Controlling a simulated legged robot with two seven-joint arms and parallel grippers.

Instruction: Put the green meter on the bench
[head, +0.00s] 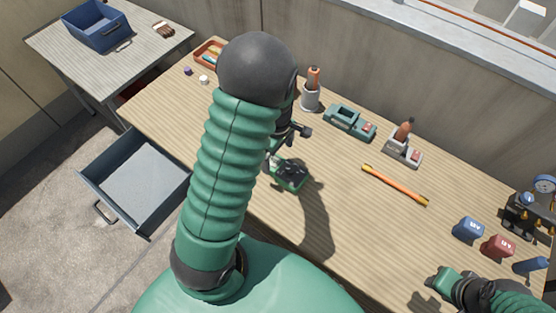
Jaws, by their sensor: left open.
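The green meter (290,174), with a dark face, lies on the wooden bench (330,210) near its front edge, left of the middle. My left arm rises across the picture and hides part of the bench. My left gripper (282,152) is just behind the meter in the picture, partly hidden by the arm; it is open. Whether it touches the meter I cannot tell. My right gripper (448,285) is at the bottom right, over the front of the bench; its jaws are not clear.
An orange bar (395,185), a teal tool (350,122) and a grey holder (403,150) are on the bench. Blue (468,229) and red (498,246) blocks stand at right. An open drawer (135,180) juts out at left. A side table (110,60) carries a blue bin (97,25).

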